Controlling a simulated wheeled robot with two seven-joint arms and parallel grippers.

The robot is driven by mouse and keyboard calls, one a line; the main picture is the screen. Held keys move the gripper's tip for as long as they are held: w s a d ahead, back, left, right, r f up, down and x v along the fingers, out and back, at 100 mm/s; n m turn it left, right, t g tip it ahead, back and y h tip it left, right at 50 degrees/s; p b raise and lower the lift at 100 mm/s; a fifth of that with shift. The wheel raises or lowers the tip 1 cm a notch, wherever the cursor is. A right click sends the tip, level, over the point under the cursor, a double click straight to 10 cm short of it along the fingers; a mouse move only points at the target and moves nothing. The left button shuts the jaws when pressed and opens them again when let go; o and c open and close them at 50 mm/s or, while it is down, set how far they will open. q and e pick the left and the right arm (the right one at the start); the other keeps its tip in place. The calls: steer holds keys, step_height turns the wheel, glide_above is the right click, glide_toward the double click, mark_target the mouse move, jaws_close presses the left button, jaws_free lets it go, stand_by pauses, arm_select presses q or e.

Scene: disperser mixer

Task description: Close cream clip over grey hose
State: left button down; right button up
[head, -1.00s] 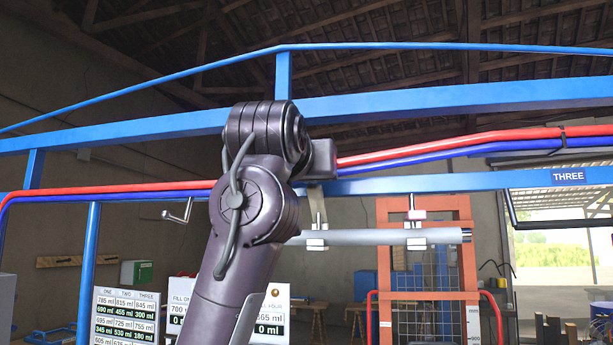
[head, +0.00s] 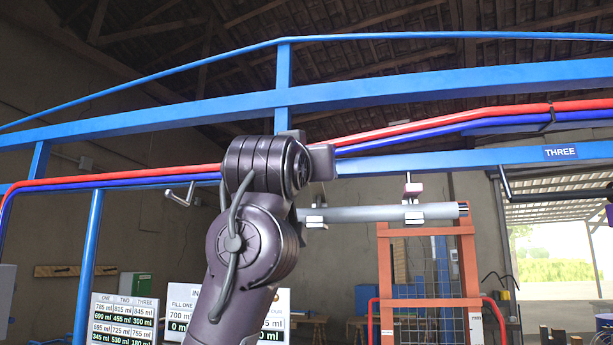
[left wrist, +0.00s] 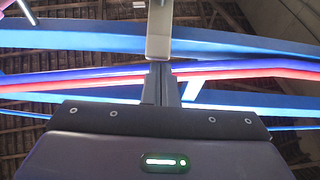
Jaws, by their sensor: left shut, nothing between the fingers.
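The grey hose (head: 375,213) runs level below the blue rail. Two clips hang along it. The left clip (head: 316,218) is pale and partly hidden behind my left arm. The right clip (head: 413,192) has a pinkish-pale block above the hose and a light bracket around it. I cannot tell for certain which one is the cream clip, or how far either is closed.
A blue rail (head: 450,160) with a red hose (head: 430,126) and a blue hose (head: 430,133) runs close behind my left gripper. An orange frame (head: 385,265) and white boards (head: 124,318) stand below.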

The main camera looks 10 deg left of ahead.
arm_select(q)
steer(key=f+t+b, duration=0.1)
steer(key=f+b, duration=0.1)
steer(key=s+f+t+b, duration=0.1)
steer(key=f+b, duration=0.1)
steer(key=b, duration=0.1)
steer(key=shift+t+b, duration=0.35)
steer(key=shift+t, duration=0.05)
steer(key=shift+s+f+b, duration=0.1)
steer(key=shift+f+b, duration=0.15)
steer(key=shift+b, duration=0.2)
stand_by(0.7)
steer(key=shift+f, duration=0.1)
